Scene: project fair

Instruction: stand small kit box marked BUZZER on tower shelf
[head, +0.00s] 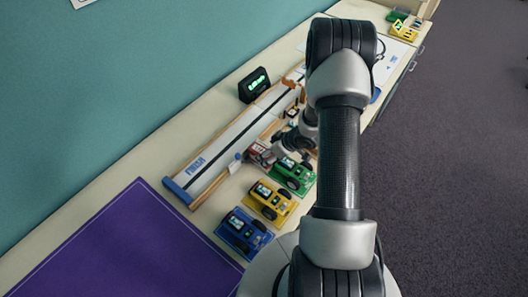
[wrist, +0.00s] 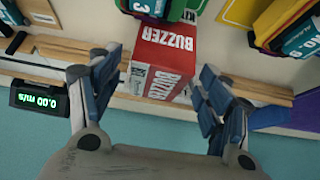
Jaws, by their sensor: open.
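The red kit box marked BUZZER (wrist: 163,62) is in the middle of the wrist view, with white lettering on two faces. My gripper (wrist: 155,85) is open, with one blue-padded finger on each side of the box. A gap shows at the left finger; whether the right finger touches cannot be told. In the head view the red box (head: 261,154) is beside the track, behind the green car, and my arm hides most of my gripper. I cannot make out the tower shelf in either view.
A blue car (head: 243,234), a yellow car (head: 270,203) and a green car (head: 293,173) stand close to the box. The wooden-edged track (head: 215,155) runs along the wall side. A black speed display (head: 254,85) stands behind it. A purple mat (head: 125,245) lies clear at left.

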